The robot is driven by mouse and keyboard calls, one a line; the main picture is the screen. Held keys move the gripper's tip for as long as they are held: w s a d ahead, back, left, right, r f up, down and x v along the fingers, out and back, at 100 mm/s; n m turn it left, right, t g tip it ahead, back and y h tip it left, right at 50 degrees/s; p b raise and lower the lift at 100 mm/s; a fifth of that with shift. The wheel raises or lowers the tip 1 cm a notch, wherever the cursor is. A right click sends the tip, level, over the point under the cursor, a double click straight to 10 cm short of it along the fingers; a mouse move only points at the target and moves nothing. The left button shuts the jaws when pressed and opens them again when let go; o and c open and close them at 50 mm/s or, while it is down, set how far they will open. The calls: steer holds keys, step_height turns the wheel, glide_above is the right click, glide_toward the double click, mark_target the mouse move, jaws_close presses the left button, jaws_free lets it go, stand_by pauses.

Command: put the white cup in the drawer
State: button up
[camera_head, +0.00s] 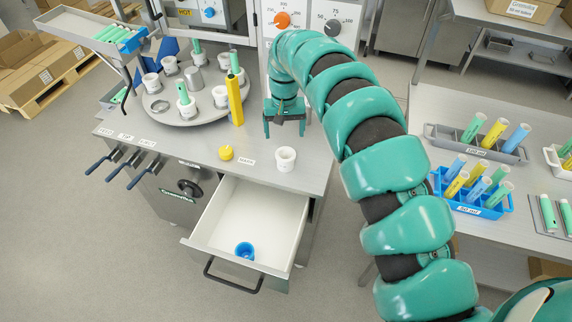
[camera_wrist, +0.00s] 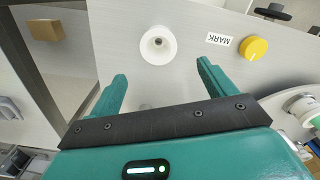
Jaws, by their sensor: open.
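The white cup (camera_head: 286,159) stands upright on the steel counter near its front right edge. In the wrist view the white cup (camera_wrist: 157,45) is beyond the fingertips, roughly in line with the gap between them and touching neither. My gripper (camera_head: 285,122) is open and empty, pointing down at the counter behind the cup; its two green fingers show in the wrist view (camera_wrist: 160,75). The drawer (camera_head: 230,217) under the counter is pulled open, with a black handle at its front. A blue cup (camera_head: 245,250) sits inside it near the front.
A round turntable (camera_head: 190,112) with several white cups and green tubes stands left of my gripper. A tall yellow piece (camera_head: 235,101) stands at its edge. A yellow knob (camera_head: 226,153) and a MARK label (camera_head: 248,162) are left of the cup. The drawer has much free floor.

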steer(key=b, duration=0.2)
glide_above(286, 158)
steer(key=s, duration=0.1)
steer(key=f, duration=0.6)
steer(key=shift+s+a+f, duration=0.1)
steer(key=shift+s+a, duration=0.05)
steer(key=shift+a, duration=0.1)
steer(key=shift+f+p, duration=0.6)
steer(key=shift+f, duration=0.5)
steer(key=shift+f, duration=0.1)
steer(key=shift+s+d+f+p, duration=0.1)
steer(key=shift+d+f+p, duration=0.1)
steer(key=shift+f+p, duration=1)
steer(key=shift+f, duration=1.25)
steer(key=c, duration=1.2)
steer(key=shift+r, duration=0.15)
